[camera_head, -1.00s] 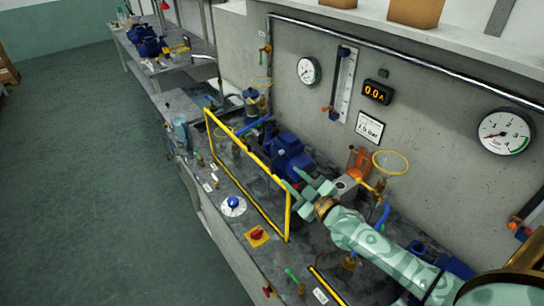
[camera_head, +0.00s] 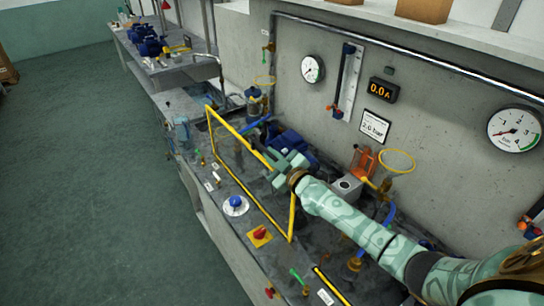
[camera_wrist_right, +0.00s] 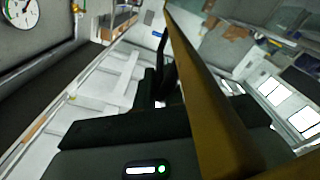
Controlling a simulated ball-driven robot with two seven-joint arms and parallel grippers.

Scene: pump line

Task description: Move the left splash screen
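The left splash screen (camera_head: 250,148) is a clear panel in a yellow frame, standing upright along the bench in the head view. My right gripper (camera_head: 272,166) is at the upper part of its frame, toward the right end, with its fingers spread apart. In the right wrist view the yellow frame bar (camera_wrist_right: 205,95) crosses close in front of the dark gripper fingers. I cannot tell whether the fingers touch the bar. My left gripper is not in view.
A blue pump (camera_head: 292,146) sits behind the screen. A blue knob (camera_head: 236,202) and a red knob (camera_head: 261,233) are in front of it. Another yellow-edged screen (camera_head: 330,284) starts at the lower right. A yellow ring (camera_head: 397,161) stands near the wall.

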